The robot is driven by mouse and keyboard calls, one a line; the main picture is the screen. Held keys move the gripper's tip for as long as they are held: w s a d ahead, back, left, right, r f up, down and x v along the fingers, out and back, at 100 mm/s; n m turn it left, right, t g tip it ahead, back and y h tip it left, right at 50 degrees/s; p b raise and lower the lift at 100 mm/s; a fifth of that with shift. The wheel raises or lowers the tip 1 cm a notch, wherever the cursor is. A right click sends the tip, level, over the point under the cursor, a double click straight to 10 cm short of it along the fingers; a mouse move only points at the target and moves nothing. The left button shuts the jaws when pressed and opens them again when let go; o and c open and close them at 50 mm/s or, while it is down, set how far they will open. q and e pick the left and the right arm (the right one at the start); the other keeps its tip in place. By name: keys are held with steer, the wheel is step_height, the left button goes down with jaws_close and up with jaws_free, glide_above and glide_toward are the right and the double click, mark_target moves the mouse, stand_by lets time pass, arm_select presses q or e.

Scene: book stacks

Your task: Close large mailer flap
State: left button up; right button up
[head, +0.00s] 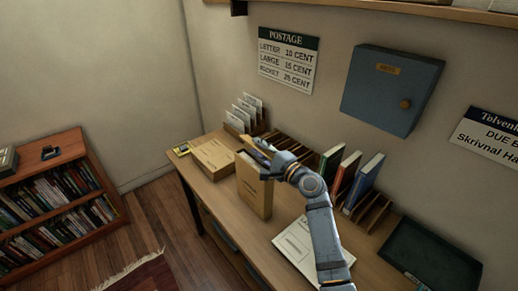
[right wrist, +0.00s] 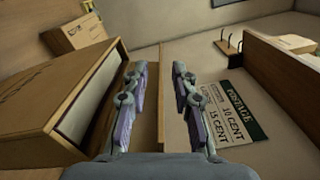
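The large mailer (head: 254,192) is a tan cardboard box standing upright on the desk. In the right wrist view the mailer (right wrist: 45,112) fills the left side, with a pale surface showing inside its open end. A thin tan panel, which looks like its flap (right wrist: 152,105), stands out from the box and passes between or behind my fingers. My right gripper (head: 258,150) is at the top of the mailer; in the wrist view its fingers (right wrist: 160,70) are apart. I cannot tell whether they touch the flap. My left gripper is not in view.
A flat tan parcel (head: 213,157) lies left of the mailer, with white envelopes (head: 245,112) in a rack behind. Coloured books (head: 367,180) stand in a wooden rack to the right. A white paper (head: 297,243) and dark tray (head: 432,258) lie on the desk (head: 262,237).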

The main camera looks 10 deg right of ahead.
steer(key=v, duration=1.2)
steer(key=shift+o, duration=0.3)
